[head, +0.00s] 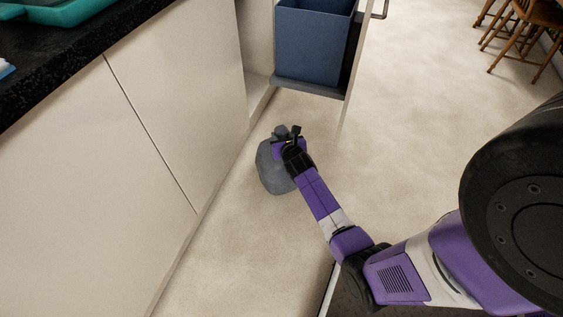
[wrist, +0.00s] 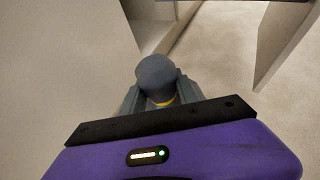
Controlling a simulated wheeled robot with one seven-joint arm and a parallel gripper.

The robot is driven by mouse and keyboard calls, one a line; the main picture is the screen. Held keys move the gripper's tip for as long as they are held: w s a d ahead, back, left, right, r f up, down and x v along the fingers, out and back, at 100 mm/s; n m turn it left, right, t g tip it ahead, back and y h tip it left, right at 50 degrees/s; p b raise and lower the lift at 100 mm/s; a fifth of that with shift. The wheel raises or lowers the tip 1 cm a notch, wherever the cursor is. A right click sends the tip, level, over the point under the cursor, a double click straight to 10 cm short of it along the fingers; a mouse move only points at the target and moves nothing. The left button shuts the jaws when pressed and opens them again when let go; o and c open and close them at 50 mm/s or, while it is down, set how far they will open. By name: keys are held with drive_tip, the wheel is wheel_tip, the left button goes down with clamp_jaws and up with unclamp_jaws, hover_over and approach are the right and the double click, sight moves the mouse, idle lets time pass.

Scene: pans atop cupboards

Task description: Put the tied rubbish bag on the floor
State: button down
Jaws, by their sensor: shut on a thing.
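The tied rubbish bag (head: 271,171) is grey and hangs or rests low beside the cupboards in the head view. I cannot tell whether its bottom touches the floor (head: 255,240). My gripper (head: 283,146) is shut on the bag's tied top. In the wrist view the rounded grey knot (wrist: 156,74) sits between the fingers of my gripper (wrist: 158,98), with a yellow band just below it. The rest of the bag is hidden there behind my gripper.
A blue bin (head: 314,42) sits in a pulled-out drawer (head: 300,88) just behind the bag. White cupboard fronts (head: 110,150) run along the left under a dark worktop (head: 60,55). Wooden chairs (head: 530,25) stand far right. Pale floor right of the bag is clear.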

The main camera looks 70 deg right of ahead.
wheel_tip(320, 180, down, 11)
drive_tip(key=b, duration=0.7)
drive_tip(key=shift+r, duration=0.15)
drive_tip(key=shift+b, duration=0.3)
drive_tip(key=c, duration=0.9)
unclamp_jaws()
drive_tip(key=shift+f, duration=0.25)
